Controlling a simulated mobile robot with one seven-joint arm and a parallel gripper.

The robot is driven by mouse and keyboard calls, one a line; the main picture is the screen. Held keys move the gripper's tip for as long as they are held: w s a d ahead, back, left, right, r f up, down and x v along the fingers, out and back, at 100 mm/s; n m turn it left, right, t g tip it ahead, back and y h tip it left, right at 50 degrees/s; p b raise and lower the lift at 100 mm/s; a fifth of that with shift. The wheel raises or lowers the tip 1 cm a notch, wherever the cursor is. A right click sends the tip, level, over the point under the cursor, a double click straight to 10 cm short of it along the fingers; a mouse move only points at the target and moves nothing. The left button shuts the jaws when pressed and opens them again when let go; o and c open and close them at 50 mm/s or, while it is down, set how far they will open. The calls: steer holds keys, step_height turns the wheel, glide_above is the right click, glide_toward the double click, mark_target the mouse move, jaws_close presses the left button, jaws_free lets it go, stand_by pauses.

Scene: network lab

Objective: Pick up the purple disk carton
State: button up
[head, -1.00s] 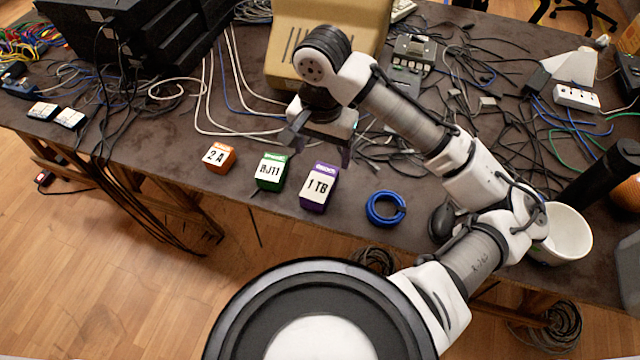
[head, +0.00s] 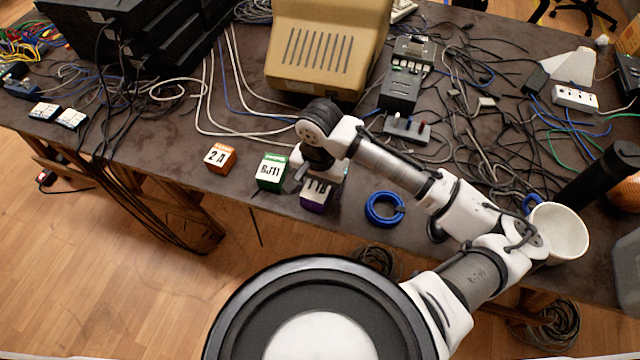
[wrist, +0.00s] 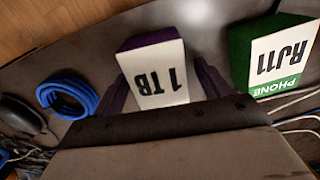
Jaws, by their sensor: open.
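The purple disk carton (head: 318,196), with a white label reading 1 TB, stands near the front edge of the table. My gripper (head: 319,183) is over it and partly hides it in the head view. In the wrist view the carton (wrist: 156,72) sits between my two open fingers (wrist: 160,88), one on each side. The right finger is very close to the carton's side; I cannot tell whether either finger touches it.
A green RJ11 carton (head: 271,172) stands just left of the purple one, with an orange 2 A carton (head: 220,158) further left. A blue cable coil (head: 371,212) lies to the right. A beige case (head: 328,50) stands behind. A white mug (head: 560,232) is at the right.

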steer(key=c, duration=1.1)
